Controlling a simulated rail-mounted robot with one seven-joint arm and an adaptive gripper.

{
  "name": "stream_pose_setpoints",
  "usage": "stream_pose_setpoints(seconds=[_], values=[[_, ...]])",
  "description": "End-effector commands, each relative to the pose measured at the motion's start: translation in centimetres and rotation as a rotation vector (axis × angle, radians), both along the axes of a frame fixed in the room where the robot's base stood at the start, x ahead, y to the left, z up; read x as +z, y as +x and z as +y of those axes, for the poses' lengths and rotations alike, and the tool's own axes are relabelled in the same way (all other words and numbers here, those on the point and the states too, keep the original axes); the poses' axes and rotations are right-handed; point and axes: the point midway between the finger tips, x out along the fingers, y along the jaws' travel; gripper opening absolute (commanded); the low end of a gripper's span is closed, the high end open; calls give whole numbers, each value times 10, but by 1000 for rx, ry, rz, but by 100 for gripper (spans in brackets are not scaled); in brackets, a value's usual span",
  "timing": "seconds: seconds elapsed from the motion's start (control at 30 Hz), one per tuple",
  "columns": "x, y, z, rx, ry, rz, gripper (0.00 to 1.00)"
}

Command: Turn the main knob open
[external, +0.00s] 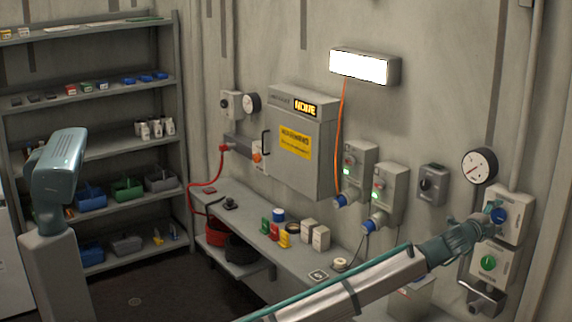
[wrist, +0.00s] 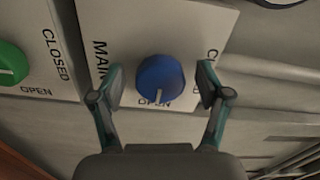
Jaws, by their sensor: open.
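The blue main knob (wrist: 160,76) sits on a pale plate (wrist: 205,22) lettered MAIN. It also shows in the external view (external: 499,215). A white mark on its lower edge points down toward the word OPEN, which is partly covered. A second word starting with C, at the right, is mostly hidden by a finger. My gripper (wrist: 160,86) is open, with one finger on each side of the knob and a visible gap at both sides. In the external view my gripper (external: 487,220) is at the knob's box on the right wall.
A green knob (wrist: 10,63) with its own CLOSED and OPEN lettering is left of the main plate; in the external view it is below (external: 488,262). A round gauge (external: 479,165) hangs above my gripper. A grey bench (external: 300,258) with small items runs along the wall.

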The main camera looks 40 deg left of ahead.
Motion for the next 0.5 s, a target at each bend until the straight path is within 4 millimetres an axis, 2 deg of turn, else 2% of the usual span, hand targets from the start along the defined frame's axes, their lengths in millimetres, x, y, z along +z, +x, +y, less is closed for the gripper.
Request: stream_pose_setpoints(seconds=[0.27, 0.5], values=[[0, -16, 6, -1, -1, -1, 76], [-2, -55, 19, -1, -1, 0, 76]])
